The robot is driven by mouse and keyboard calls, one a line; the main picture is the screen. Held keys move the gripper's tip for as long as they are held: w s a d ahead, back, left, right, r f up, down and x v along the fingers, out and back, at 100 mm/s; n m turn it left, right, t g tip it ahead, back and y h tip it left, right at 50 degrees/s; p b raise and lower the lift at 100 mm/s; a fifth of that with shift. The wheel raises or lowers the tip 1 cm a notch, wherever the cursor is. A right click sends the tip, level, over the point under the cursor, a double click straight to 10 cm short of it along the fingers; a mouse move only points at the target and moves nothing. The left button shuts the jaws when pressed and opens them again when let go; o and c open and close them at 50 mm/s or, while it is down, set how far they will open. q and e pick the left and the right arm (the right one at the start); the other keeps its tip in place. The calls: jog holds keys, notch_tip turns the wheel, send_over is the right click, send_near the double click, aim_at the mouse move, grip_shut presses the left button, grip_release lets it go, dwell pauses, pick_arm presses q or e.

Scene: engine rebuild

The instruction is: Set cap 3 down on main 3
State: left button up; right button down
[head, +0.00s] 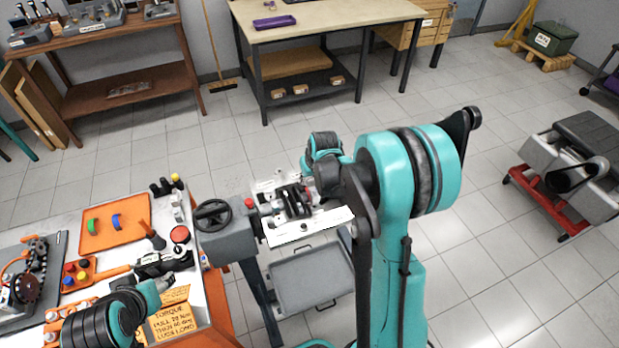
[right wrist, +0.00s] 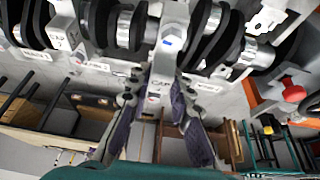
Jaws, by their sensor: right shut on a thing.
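In the right wrist view my right gripper (right wrist: 156,84) is shut on a pale metal cap (right wrist: 172,36) with a blue mark; lettering starting "CAP" shows between the fingers. I cannot read its number. The cap is at the crankshaft (right wrist: 135,28), among dark counterweights and bright journals; whether it touches its seat I cannot tell. In the head view the engine block (head: 309,226) is on a stand, and my right arm partly covers it. The label for main 3 is not legible.
Another cap (right wrist: 60,30) is on the crankshaft at left. The bench (head: 203,305) holds an orange tray (head: 98,236), tools and a torque note (head: 172,322). A grey tray (head: 300,280) lies below the block. Open floor is at right, before a red-framed cart (head: 540,200).

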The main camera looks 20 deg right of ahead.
jog(key=shift+f+b, duration=1.75)
jog(key=shift+f, duration=0.2)
dwell(1.0)
jog(key=c, duration=1.6)
grip_release()
jog(key=shift+r, duration=0.2)
jog(key=shift+r+p, duration=1)
jog(key=shift+r, duration=0.35)
jog(key=o, duration=0.6)
jog(key=shift+c, duration=0.2)
